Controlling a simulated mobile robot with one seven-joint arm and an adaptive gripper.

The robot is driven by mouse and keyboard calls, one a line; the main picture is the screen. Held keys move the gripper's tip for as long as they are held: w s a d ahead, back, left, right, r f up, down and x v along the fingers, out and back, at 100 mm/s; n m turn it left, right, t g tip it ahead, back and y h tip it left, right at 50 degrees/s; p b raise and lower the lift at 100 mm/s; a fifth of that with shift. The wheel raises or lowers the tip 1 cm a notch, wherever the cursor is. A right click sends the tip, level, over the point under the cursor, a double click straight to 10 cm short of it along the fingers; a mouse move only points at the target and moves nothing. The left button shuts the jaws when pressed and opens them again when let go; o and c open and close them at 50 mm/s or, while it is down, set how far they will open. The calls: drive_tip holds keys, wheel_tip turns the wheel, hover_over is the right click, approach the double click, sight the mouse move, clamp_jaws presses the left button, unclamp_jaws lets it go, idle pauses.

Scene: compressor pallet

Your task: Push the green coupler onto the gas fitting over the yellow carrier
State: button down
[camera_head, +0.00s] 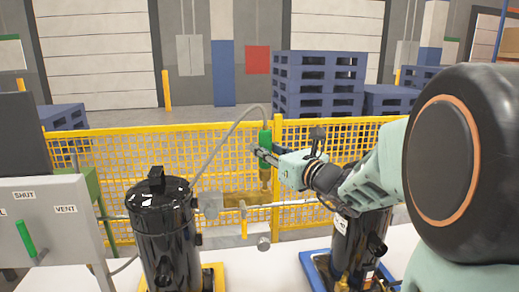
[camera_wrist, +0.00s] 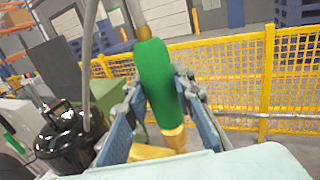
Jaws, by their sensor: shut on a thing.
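The green coupler (camera_head: 265,137) is held upright in the air by my gripper (camera_head: 262,152), right of the left black compressor. A grey hose runs from its top, and a brass end points down. In the wrist view the coupler (camera_wrist: 154,72) sits between the two blue-grey fingers of my gripper (camera_wrist: 160,92), with its brass end (camera_wrist: 175,138) below. The yellow carrier (camera_head: 214,275) shows under the left black compressor (camera_head: 166,232). I cannot make out the gas fitting clearly in either view.
A second black compressor (camera_head: 355,245) stands on a blue carrier (camera_head: 318,272), partly behind my arm. A horizontal pipe with a yellow handle (camera_head: 243,218) runs between the compressors. A grey panel (camera_head: 50,222) with a green lever stands left. Yellow mesh fence (camera_head: 120,160) closes off the back.

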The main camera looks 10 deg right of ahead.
drive_tip(key=shift+f+b, duration=1.45)
drive_tip(key=c, duration=1.6)
unclamp_jaws()
drive_tip(key=v, duration=0.7)
drive_tip(key=shift+s+d, duration=0.1)
drive_tip(key=shift+s, duration=0.15)
